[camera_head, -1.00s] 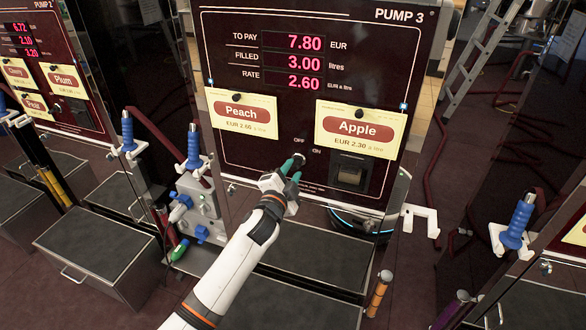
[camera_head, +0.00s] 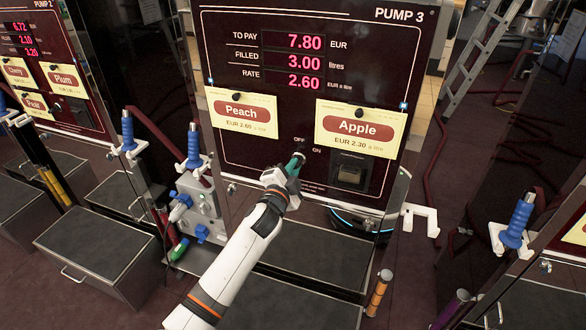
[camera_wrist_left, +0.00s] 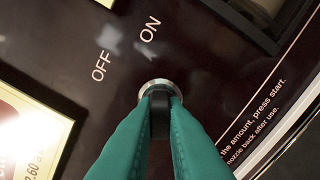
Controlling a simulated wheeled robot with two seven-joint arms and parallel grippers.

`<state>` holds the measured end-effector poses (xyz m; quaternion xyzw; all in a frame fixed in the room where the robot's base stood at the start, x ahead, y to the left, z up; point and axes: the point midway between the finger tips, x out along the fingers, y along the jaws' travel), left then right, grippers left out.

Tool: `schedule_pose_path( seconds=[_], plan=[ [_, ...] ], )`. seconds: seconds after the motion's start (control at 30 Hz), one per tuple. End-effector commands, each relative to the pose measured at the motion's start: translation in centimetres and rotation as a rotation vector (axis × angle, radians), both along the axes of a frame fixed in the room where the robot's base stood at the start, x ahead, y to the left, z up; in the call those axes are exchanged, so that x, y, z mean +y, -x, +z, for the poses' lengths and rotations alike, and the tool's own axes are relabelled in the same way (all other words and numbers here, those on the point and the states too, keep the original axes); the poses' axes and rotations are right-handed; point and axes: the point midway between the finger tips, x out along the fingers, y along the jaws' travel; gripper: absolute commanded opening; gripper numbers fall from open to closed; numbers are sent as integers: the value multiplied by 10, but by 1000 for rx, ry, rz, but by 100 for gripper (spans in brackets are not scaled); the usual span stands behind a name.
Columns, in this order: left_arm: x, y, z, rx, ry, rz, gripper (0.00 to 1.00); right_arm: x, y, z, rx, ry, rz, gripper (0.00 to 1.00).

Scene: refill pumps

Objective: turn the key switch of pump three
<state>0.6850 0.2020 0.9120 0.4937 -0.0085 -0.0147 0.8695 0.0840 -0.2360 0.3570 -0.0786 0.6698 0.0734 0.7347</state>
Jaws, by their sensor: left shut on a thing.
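Pump three (camera_head: 225,50) stands ahead with a dark red panel and lit figures. Its key switch is a black key in a silver ring, below the OFF and ON labels; in the left wrist view the key switch (camera_wrist_left: 159,88) shows just past my fingertips. My left gripper (camera_head: 295,163) has green fingers and is shut on the key; it also shows in the left wrist view (camera_wrist_left: 160,110). The fingers hide most of the switch in the head view, and which label the key points to is hard to tell. My right gripper is in neither view.
Peach (camera_head: 241,112) and Apple (camera_head: 359,128) cards hang on the panel on either side of the switch. A card slot (camera_head: 351,172) sits to its right. A white hook (camera_head: 420,219) juts out at the lower right.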

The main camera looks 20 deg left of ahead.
Motion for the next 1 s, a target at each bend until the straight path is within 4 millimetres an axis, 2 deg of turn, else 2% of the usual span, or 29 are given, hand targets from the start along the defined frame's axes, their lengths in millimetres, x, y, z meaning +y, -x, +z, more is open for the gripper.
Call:
schedule_pose_path(
  seconds=[0.37, 1.0],
  plan=[
    [-1, 0, 0, 8, 206, 0, 0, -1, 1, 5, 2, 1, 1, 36],
    [-1, 0, 0, 29, 789, 1, 0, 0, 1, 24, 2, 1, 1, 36]
  ],
)
